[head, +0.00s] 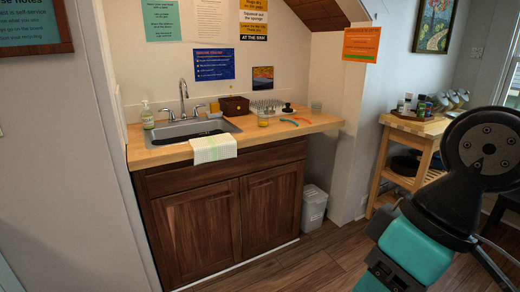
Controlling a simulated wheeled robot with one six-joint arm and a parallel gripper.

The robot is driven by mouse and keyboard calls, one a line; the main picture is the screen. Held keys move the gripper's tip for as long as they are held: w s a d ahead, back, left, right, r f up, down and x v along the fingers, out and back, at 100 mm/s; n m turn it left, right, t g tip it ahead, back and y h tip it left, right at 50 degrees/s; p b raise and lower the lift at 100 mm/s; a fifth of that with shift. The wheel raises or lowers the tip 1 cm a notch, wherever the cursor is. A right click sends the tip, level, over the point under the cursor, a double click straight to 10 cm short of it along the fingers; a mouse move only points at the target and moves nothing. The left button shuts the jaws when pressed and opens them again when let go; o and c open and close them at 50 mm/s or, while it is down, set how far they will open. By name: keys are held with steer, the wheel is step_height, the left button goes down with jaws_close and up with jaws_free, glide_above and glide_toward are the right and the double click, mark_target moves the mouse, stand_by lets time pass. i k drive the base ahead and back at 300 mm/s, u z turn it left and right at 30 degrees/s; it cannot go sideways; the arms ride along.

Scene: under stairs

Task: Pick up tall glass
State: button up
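A small, pale greenish, see-through vessel (316,108) stands upright at the right back end of the wooden counter (240,140). It looks like a glass, but it is too small in the picture to be sure it is the tall glass. My arm, teal and black, fills the lower right of the head view, well in front and to the right of the counter. Its fingers do not show, so I cannot see whether they are open or shut. Nothing of my arm touches the counter.
The counter holds a sink (190,128), soap bottle (147,115), brown box (234,105), drying rack (267,105) and yellow item (263,120). A towel (214,147) hangs over its front. A white bin (314,206) stands right of the cabinet. A wooden cart (421,127) holds jars.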

mark_target(262, 109)
steer(key=z, duration=0.1)
steer(key=i, duration=1.25)
steer(key=z, duration=0.05)
